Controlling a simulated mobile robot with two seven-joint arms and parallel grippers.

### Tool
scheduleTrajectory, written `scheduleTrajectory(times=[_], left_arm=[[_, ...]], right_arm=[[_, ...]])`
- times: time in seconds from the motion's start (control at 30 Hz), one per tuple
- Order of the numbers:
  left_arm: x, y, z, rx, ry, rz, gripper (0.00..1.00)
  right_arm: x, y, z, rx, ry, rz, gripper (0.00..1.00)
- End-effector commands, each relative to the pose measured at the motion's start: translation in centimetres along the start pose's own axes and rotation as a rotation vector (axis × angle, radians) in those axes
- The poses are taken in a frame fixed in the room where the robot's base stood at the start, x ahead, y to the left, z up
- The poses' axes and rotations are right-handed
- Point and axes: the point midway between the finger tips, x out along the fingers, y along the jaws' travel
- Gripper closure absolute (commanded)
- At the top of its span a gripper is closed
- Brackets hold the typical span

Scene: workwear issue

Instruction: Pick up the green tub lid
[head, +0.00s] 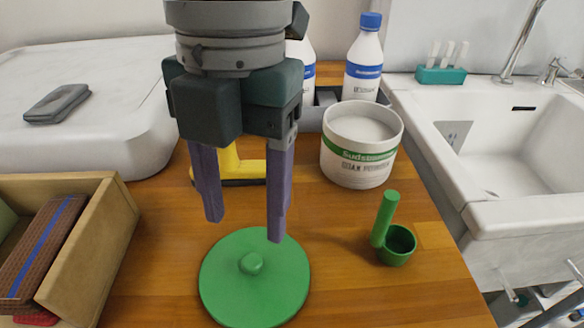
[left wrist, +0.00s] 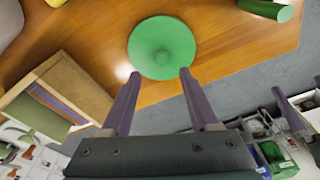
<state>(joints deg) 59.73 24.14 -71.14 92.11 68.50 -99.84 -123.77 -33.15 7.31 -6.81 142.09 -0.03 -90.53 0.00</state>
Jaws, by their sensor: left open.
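The green tub lid (head: 255,290) lies flat on the wooden counter, with a round knob in its middle. It also shows in the left wrist view (left wrist: 161,48), beyond the fingertips. My left gripper (head: 245,230) is open and empty, pointing down above the lid's far edge, with its purple fingers apart. In the left wrist view its fingers (left wrist: 158,75) frame the near side of the lid. The white tub (head: 358,170) with a green band stands open behind and to the right, full of white powder.
A green scoop (head: 397,245) lies right of the lid. A wooden box (head: 110,235) with brown contents stands at the left. A yellow object (head: 230,160) is partly hidden behind the gripper. Bottles (head: 365,60) stand at the back, a sink (head: 520,150) at the right.

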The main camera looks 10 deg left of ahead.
Motion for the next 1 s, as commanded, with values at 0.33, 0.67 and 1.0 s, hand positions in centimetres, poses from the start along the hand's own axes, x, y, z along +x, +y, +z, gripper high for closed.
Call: scheduleTrajectory(times=[0.33, 0.67, 1.0], left_arm=[[4.2, -0.4, 0.1, -0.001, 0.002, -0.001, 0.39], [6.8, -0.4, 0.2, 0.0, -0.002, -0.001, 0.39], [6.7, -0.4, 0.2, 0.0, -0.002, -0.001, 0.63]], right_arm=[[-0.1, -0.1, 0.0, 0.003, 0.001, -0.004, 0.0], [0.0, -0.3, 0.0, 0.008, 0.0, -0.008, 0.0], [0.0, -0.3, 0.0, 0.007, 0.0, -0.008, 0.0]])
